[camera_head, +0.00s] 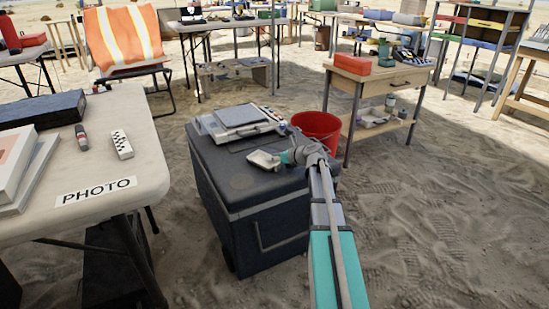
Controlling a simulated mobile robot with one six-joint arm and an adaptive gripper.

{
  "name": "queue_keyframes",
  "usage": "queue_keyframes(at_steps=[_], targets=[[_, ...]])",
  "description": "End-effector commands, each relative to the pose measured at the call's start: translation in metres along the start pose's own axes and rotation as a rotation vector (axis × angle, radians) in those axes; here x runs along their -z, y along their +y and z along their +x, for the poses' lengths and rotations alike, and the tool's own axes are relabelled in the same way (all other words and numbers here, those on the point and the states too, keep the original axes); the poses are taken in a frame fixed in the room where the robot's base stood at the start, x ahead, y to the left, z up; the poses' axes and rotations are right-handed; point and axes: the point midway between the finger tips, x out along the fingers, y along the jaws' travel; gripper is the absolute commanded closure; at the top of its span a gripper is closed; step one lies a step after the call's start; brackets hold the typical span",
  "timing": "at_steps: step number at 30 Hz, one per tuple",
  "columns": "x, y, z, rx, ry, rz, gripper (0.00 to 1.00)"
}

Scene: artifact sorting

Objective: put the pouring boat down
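The pouring boat (263,160) is a small pale, shallow scoop-like dish above the lid of a dark wheeled chest (238,183). My gripper (283,157) is at its right end and appears shut on it. The fingers are small and partly hidden by my wrist. I cannot tell whether the boat's underside touches the lid.
A grey and white flat device (240,116) lies on the back of the chest lid. A red bucket (316,128) stands right behind my arm. A table labelled PHOTO (110,170) is at left. The front of the lid is bare.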

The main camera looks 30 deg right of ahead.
Motion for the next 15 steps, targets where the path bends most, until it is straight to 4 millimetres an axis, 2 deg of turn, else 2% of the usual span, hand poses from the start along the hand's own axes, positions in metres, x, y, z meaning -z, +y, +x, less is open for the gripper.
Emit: queue_keyframes(at_steps=[13, 15], targets=[[-0.0042, 0.0007, -0.0018, 0.000, 0.000, 0.000, 0.57], [-0.0037, 0.0009, -0.0085, 0.001, 0.000, 0.000, 0.57]])
